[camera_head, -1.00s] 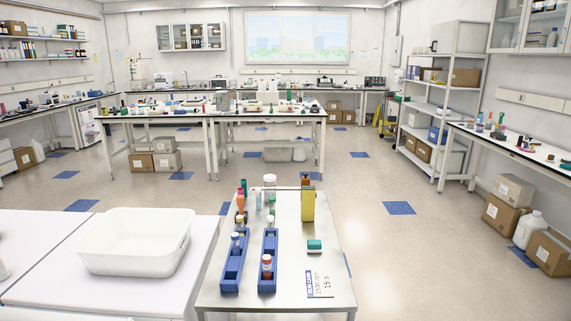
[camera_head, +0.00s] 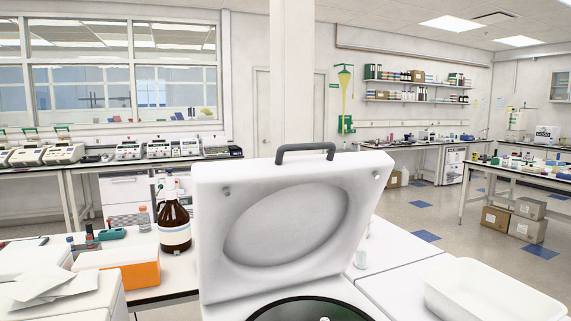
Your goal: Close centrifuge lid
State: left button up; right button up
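The centrifuge lid (camera_head: 215,262) is white and stands open, raised nearly upright in the middle of the head view. A dark grey handle (camera_head: 305,148) sits on its top edge, and its inner face has a round recess. Below it the dark round chamber (camera_head: 300,309) of the centrifuge is partly visible, cut off by the bottom edge of the picture. Neither of my grippers is in view.
A brown bottle (camera_head: 174,226) and an orange box (camera_head: 135,274) stand on a bench to the left of the centrifuge. A white tub (camera_head: 490,297) stands at the lower right. Several thermal cyclers (camera_head: 62,153) line the far left bench.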

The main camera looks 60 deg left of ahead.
aim_at(262, 225)
jog(key=k+u, duration=0.1)
jog(key=u, duration=1.5)
